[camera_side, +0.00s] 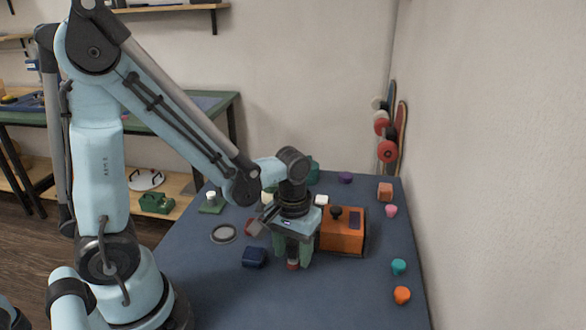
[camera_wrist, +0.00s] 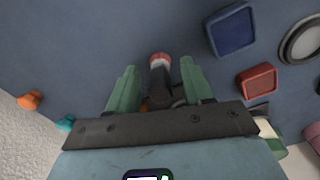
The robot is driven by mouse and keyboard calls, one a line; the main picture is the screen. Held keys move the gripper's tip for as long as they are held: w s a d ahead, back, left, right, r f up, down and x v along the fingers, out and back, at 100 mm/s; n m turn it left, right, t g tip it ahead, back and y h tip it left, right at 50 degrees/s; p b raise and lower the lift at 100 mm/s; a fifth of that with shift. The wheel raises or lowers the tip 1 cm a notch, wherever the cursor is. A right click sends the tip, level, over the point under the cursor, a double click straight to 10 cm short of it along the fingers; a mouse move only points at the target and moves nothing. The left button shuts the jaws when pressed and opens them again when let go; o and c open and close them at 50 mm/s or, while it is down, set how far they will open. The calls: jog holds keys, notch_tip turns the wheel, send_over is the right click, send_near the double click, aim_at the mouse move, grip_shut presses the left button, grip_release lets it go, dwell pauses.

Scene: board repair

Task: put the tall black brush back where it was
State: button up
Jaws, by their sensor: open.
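A dark, narrow item with a pale band and a red end (camera_wrist: 160,68) lies between my green fingers in the wrist view; it looks like the black brush, but I cannot tell for sure. My gripper (camera_side: 293,256) points down over the blue table, just left of the orange box. In the wrist view its fingers (camera_wrist: 160,80) stand apart on either side of the dark item, with gaps showing. The item's red end also shows below the fingers in the side view (camera_side: 293,265). Its rear part is hidden by my gripper.
The orange box (camera_side: 342,236) with a black knob stands close at right. Teal (camera_side: 399,266) and orange (camera_side: 402,295) pieces lie near the right edge. The table's front is clear.

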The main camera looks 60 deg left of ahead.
aim_at(289, 242)
notch_tip(289, 242, up, 11)
jog(key=shift+r, duration=0.1)
jog(key=shift+s+a+r+m+t, duration=0.1)
jog(key=shift+s+r+m+t, duration=0.05)
jog(key=shift+m+t, duration=0.2)
jog(key=shift+s+a+m+t, duration=0.1)
jog(key=shift+m+t, duration=0.35)
jog(key=shift+t, duration=0.2)
jog(key=shift+s+a+m+t, duration=0.1)
jog(key=shift+m+t, duration=0.3)
jog(key=shift+t, duration=0.2)
jog(key=m+t, duration=0.3)
jog(key=t, duration=0.1)
jog(key=shift+w+a+r, duration=0.2)
jog(key=shift+a+r, duration=0.05)
jog(key=shift+r, duration=0.05)
